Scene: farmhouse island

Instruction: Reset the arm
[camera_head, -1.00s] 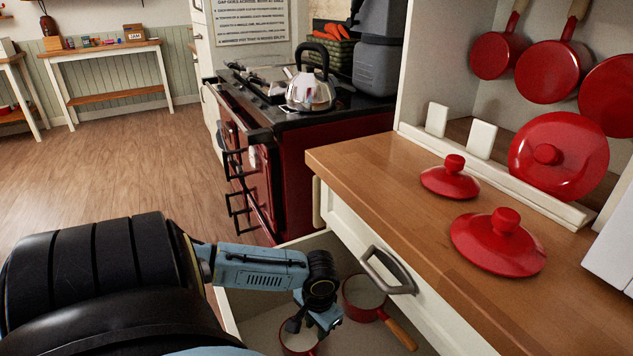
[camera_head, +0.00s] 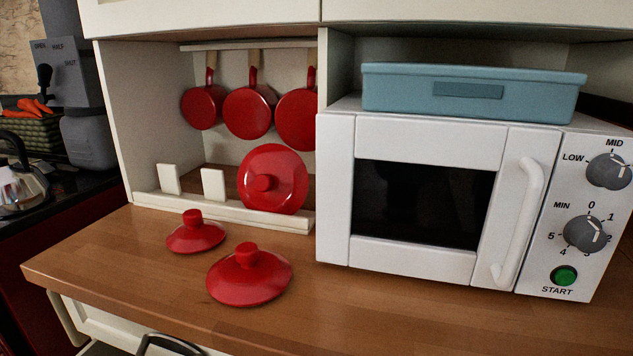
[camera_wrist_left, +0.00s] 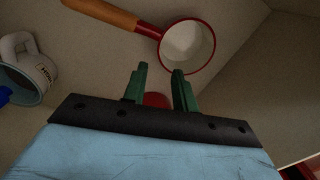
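My left gripper (camera_wrist_left: 160,84) shows only in the left wrist view. Its two green fingers stand apart, with a visible gap. A small part of a red object (camera_wrist_left: 157,100) shows between and beyond them, mostly hidden by the gripper body; I cannot tell whether it touches them. A red-rimmed pan with a pale inside (camera_wrist_left: 187,47) and a wooden handle lies just beyond the fingertips on a pale surface. No arm shows in the head view, and my right gripper is in neither view.
A wooden counter (camera_head: 120,275) holds two red lids (camera_head: 249,277) and a white microwave (camera_head: 335,190) with a blue container (camera_head: 475,95) on top. Red pans (camera_head: 248,112) hang behind. A mug (camera_wrist_left: 32,68) lies left in the wrist view.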

